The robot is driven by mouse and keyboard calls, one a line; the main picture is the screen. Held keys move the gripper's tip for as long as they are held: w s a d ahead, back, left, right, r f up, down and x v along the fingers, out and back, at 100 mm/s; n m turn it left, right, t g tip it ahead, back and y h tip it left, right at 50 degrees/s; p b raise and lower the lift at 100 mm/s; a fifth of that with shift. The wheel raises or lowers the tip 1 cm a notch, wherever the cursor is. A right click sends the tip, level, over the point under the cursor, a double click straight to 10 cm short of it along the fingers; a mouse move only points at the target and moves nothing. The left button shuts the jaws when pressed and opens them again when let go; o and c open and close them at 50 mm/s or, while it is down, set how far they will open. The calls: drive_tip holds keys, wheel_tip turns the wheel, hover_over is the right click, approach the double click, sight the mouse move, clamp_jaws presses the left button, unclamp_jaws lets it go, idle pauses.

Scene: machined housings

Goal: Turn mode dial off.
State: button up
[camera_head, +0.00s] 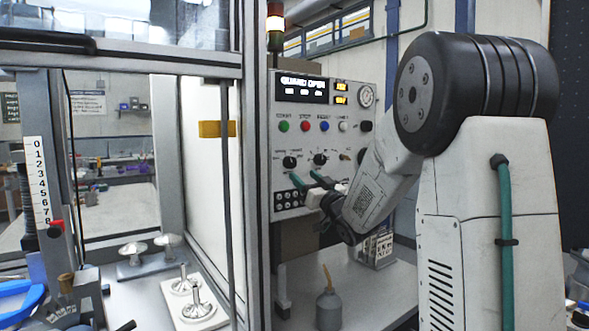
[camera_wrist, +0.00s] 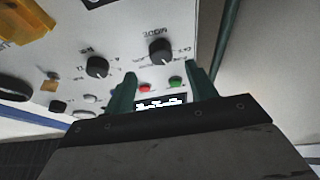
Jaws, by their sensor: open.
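The mode dial (camera_head: 290,161) is a round black knob on the light grey control panel (camera_head: 313,110), the left one of two black dials. In the upside-down wrist view, the mode dial (camera_wrist: 162,50) sits under the word MODE, and its exact setting is too small to read. My gripper (camera_head: 305,178) has green fingers and is just below the dials in the head view. In the wrist view my gripper (camera_wrist: 162,78) is open, its fingertips apart with nothing between them. The dial lies beyond the tips, and I see no contact.
A second dial (camera_wrist: 97,67) is beside the mode dial. Green (camera_head: 284,127), red (camera_head: 305,126) and blue (camera_head: 324,126) buttons are above, under a display (camera_head: 301,88) reading GUARD OPEN. An oil can (camera_head: 328,308) stands on the bench below. A metal frame post (camera_head: 254,200) is left of the panel.

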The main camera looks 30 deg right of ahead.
sight(292, 165)
drive_tip(key=x, duration=0.6)
drive_tip(key=shift+w, duration=0.2)
drive_tip(key=shift+c, duration=0.3)
drive_tip(key=c, duration=0.9)
